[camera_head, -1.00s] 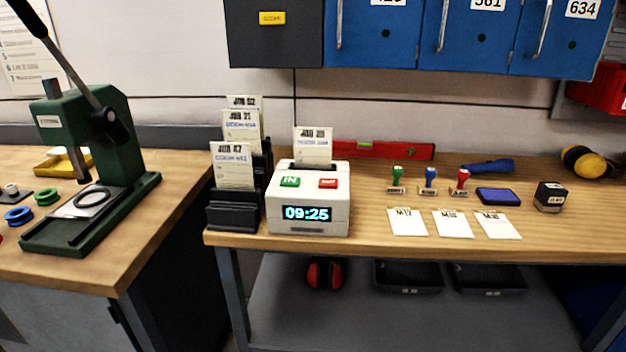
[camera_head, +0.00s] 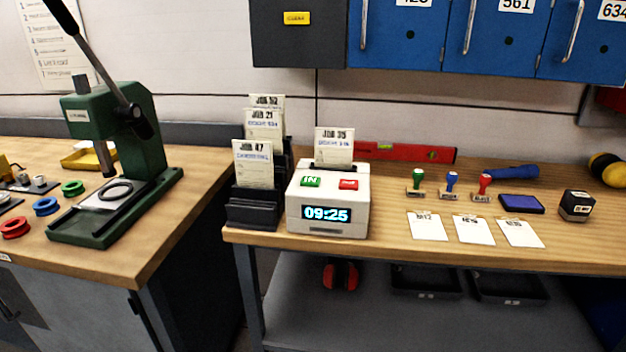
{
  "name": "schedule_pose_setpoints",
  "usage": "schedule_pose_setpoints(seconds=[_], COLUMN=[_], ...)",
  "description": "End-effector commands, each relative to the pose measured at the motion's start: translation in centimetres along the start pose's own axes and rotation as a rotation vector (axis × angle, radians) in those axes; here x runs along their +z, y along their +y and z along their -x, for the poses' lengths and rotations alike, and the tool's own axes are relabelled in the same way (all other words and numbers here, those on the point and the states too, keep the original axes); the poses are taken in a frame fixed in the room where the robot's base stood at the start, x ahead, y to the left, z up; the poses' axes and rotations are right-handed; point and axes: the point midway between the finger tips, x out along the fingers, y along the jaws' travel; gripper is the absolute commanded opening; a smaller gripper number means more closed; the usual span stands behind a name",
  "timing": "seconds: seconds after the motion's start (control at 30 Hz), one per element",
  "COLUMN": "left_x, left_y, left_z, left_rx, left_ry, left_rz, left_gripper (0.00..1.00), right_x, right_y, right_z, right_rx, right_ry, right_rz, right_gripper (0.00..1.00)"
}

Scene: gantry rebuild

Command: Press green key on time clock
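The white time clock (camera_head: 327,225) stands near the left front of the wooden bench, its display reading 09:25. The green key (camera_head: 311,181), marked IN, is on the left of its sloped top, and a red key (camera_head: 348,184) is on the right. A card marked JOB 35 (camera_head: 334,146) stands upright in the slot at the back of the clock. Neither of my grippers shows in the head view, and nothing covers the green key.
A black rack (camera_head: 252,207) with several job cards stands just left of the clock. Stamps, an ink pad (camera_head: 493,203) and three white cards (camera_head: 426,226) lie to the right. A red level (camera_head: 415,153) lies behind. A green press (camera_head: 118,170) stands on the left bench.

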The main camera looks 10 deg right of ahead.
Motion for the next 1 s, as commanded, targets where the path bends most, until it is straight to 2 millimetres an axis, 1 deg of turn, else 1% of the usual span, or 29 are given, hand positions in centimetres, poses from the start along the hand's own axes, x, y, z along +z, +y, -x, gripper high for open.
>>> schedule_pose_setpoints(seconds=[0.33, 0.37, 0.4, 0.47, 0.5, 0.57, 0.6, 0.63, 0.67, 1.0], left_x=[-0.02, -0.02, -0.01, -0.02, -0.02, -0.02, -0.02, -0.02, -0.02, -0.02], left_y=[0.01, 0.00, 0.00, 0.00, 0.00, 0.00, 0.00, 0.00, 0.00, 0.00], left_z=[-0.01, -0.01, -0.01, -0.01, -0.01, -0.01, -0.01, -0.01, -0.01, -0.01], left_rx=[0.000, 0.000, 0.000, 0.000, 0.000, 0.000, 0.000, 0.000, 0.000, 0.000], left_ry=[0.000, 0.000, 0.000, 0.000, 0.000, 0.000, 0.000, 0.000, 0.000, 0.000], left_rz=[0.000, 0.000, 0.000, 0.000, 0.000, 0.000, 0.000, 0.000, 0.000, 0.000], left_gripper=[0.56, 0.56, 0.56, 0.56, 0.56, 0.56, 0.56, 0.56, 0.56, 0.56], right_x=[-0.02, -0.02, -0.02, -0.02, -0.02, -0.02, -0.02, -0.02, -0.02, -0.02], right_y=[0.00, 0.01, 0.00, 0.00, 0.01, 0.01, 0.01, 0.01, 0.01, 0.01], right_z=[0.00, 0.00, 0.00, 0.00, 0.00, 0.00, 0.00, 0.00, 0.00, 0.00], right_rx=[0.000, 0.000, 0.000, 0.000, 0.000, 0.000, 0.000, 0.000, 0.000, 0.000], right_ry=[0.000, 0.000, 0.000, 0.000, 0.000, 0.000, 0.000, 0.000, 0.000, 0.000], right_rz=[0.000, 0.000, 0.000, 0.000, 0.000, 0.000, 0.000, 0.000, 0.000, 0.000], right_gripper=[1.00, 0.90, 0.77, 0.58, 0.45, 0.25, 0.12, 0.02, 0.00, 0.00])
